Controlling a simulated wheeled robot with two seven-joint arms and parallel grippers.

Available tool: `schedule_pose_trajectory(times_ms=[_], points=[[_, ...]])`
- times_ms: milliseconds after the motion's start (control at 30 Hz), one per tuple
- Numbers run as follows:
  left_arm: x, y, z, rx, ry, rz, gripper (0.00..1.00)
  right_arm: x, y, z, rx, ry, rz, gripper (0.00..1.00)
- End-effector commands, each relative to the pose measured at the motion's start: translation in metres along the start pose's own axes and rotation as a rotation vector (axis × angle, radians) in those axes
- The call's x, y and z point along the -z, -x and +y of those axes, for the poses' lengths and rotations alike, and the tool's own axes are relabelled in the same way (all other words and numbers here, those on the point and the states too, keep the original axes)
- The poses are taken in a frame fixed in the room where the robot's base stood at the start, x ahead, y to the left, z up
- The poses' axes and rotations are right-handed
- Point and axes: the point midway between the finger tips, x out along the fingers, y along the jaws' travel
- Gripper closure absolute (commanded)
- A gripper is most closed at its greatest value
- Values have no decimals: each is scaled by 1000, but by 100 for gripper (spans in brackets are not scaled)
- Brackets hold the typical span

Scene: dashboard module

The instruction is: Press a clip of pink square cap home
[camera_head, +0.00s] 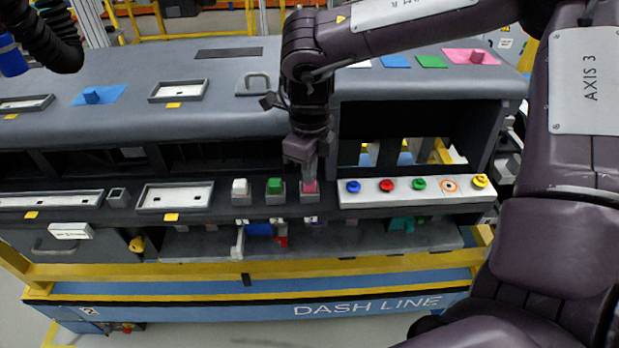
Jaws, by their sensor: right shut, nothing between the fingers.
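The pink square cap (311,188) sits on a small grey socket at the right end of a row of three caps on the dashboard's lower ledge. My right gripper (309,178) points straight down onto it, its fingers shut and empty. The fingertips are at the cap's top and partly hide it; I cannot tell whether they touch it. The cap's clips are too small to make out. My left gripper is not in view.
A pale panel with several round coloured buttons (418,184) lies close on the right. The dashboard's top (150,65) overhangs behind.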

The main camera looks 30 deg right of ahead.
Motion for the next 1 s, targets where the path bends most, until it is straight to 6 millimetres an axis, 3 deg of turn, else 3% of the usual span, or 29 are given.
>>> schedule_pose_trajectory(times_ms=[433,1000], points=[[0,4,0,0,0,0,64,2,3,0,-1,0,5,100],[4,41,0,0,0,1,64,0,62,0,0,0,2,100]])
